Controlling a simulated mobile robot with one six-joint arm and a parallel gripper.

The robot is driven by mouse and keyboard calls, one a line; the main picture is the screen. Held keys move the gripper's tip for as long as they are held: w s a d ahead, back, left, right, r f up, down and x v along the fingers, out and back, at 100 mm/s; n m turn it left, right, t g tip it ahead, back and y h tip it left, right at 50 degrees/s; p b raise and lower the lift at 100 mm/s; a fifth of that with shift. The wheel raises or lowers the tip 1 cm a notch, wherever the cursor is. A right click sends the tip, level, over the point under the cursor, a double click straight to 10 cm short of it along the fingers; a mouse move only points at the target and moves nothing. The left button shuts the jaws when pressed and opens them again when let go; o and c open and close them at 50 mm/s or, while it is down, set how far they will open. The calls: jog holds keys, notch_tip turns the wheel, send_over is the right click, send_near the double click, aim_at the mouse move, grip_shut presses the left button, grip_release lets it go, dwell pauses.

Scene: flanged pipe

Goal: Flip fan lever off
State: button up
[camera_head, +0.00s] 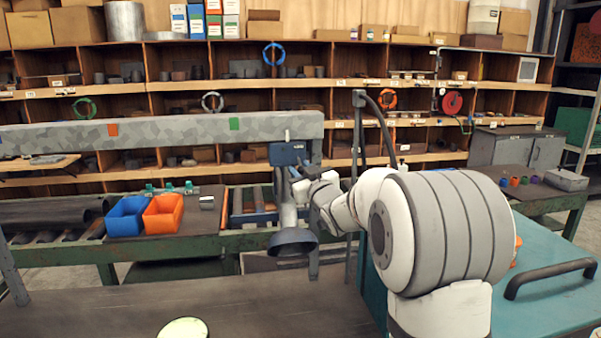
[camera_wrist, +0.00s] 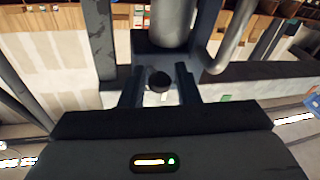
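A dark blue box (camera_head: 287,153) sits high on a grey extraction duct (camera_head: 288,216) with a dark hood (camera_head: 292,242) at its lower end. My gripper (camera_head: 300,172) is close beside the box, at its lower right. In the wrist view, my gripper's two dark fingers (camera_wrist: 160,86) are spread apart. A round black knob (camera_wrist: 159,81), seen end-on and seemingly the fan lever's end, shows between them with a gap on each side. A dark housing (camera_wrist: 153,43) is behind it. The lever's position cannot be told, and the head view does not show it clearly.
A grey pipe (camera_wrist: 230,35) curves close to the right of the fingers in the wrist view. A blue bin (camera_head: 126,216) and an orange bin (camera_head: 163,214) stand on the bench at left. A long grey beam (camera_head: 180,131) crosses behind. The dark front table (camera_head: 260,305) is mostly clear.

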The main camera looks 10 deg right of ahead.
jog(key=shift+o, duration=1)
jog(key=b+v, duration=0.2)
jog(key=v, duration=0.5)
jog(key=shift+s, duration=0.4)
jog(key=shift+d+f, duration=0.15)
jog(key=s+f+m+g+h, duration=0.1)
jog(key=s+f+g, duration=0.4)
jog(key=s, duration=0.6)
jog(key=s+a+f+m+g+h, duration=0.1)
jog(key=s+f+g, duration=0.5)
jog(key=s, duration=0.6)
jog(key=s+a+f+m+g+h, duration=0.1)
jog(key=s+f+m+g+h, duration=0.1)
jog(key=s+f+g, duration=0.3)
jog(key=s+f, duration=0.4)
jog(key=s, duration=0.3)
jog(key=shift+f+m, duration=0.2)
jog(key=shift+m, duration=0.2)
jog(key=shift+s, duration=0.1)
